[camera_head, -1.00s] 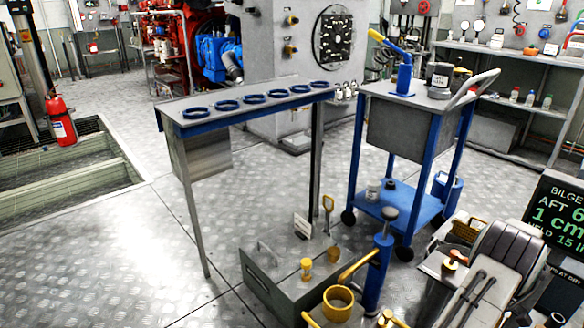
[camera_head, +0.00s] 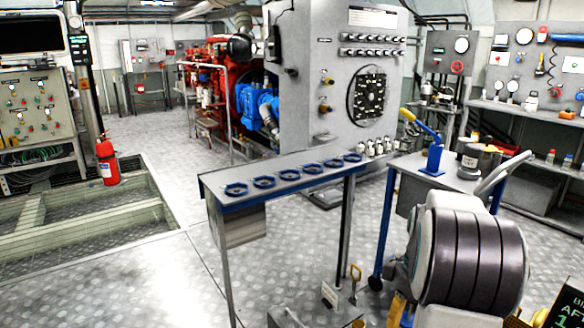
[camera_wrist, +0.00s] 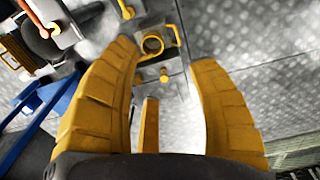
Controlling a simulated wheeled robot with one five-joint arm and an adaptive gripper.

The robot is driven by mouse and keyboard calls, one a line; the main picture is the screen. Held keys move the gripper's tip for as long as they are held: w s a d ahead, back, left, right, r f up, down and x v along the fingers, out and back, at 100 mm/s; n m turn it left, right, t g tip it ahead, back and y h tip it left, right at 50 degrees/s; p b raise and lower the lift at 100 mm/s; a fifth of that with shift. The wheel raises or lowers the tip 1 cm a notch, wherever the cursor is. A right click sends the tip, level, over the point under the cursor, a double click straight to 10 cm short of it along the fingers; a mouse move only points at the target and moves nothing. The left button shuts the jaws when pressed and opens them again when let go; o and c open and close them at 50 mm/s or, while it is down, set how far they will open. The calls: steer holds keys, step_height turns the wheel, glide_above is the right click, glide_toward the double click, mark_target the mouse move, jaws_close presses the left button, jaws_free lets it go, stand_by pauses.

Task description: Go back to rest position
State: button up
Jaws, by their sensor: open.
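My gripper (camera_wrist: 163,56) shows in the wrist view with its thick yellow fingers spread apart and nothing between them. Beyond the fingers, below, are a grey box (camera_wrist: 178,92) with a yellow ring-shaped cup (camera_wrist: 152,44) and a yellow knob (camera_wrist: 163,76), apart from the fingers. In the head view a dark ribbed part of my arm (camera_head: 468,258) stands raised at the lower right, in front of the blue trolley. My gripper cannot be made out clearly there.
A narrow metal stand (camera_head: 285,178) with several blue rings stands in the middle. The blue trolley (camera_head: 408,191) carries a blue hand pump (camera_head: 434,158). A red extinguisher (camera_head: 107,163) stands by a floor pit (camera_head: 90,215) at left. Floor at lower left is clear.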

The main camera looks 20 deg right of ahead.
steer(key=s+a+r+t+p, duration=0.1)
steer(key=a+r+p, duration=0.8)
steer(key=a+r, duration=0.7)
steer(key=s+a+r+m+t+p, duration=0.1)
steer(key=s+a+r+t+p, duration=0.1)
steer(key=s+a+r+p, duration=0.5)
steer(key=shift+s+a+r+p, duration=0.4)
steer(key=shift+a+r+p, duration=0.85)
steer(key=shift+a, duration=0.2)
